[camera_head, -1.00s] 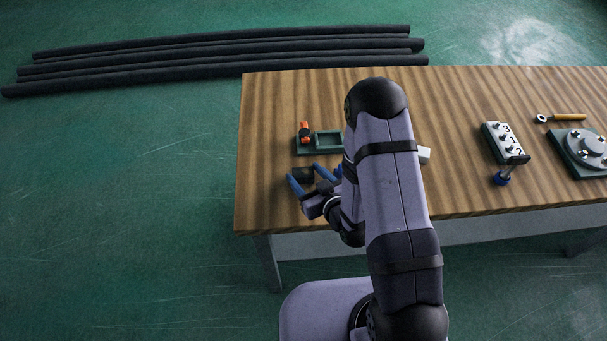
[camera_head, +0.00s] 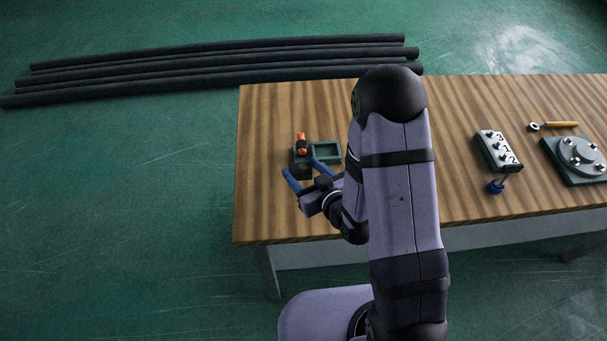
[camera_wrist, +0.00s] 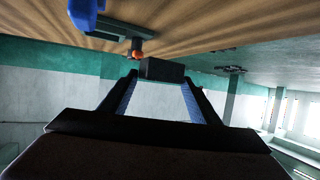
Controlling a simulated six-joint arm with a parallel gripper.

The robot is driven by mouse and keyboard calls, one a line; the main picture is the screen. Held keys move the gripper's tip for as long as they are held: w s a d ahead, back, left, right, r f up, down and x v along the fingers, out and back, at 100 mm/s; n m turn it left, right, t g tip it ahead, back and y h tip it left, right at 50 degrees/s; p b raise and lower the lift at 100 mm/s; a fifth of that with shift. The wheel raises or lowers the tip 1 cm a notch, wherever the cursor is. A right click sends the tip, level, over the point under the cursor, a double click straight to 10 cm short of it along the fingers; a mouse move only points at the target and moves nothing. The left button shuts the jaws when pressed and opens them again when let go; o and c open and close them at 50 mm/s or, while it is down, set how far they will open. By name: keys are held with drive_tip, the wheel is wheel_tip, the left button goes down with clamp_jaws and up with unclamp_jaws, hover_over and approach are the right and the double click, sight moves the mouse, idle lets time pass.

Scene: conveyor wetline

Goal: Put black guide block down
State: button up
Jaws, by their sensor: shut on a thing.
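The black guide block (camera_head: 302,172) is between the blue fingers of my gripper (camera_head: 300,167), which is shut on it. The block overlaps the front left part of the green tray (camera_head: 327,151) in the head view. I cannot tell whether it touches the tray or the table. In the wrist view the dark block (camera_wrist: 162,69) sits at the fingertips (camera_wrist: 162,79). The green tray has a rectangular recess on its right. An orange and black piece (camera_head: 301,143) stands at its left, just behind the block.
The wooden table (camera_head: 270,215) is clear at its front left. At the right are a white numbered block (camera_head: 498,150), a blue-ended part (camera_head: 496,186), a yellow-handled tool (camera_head: 560,125) and a round plate on a green base (camera_head: 577,152). Black pipes (camera_head: 200,68) lie on the floor.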

drive_tip(key=shift+r+p, duration=0.9)
drive_tip(key=shift+r, duration=0.45)
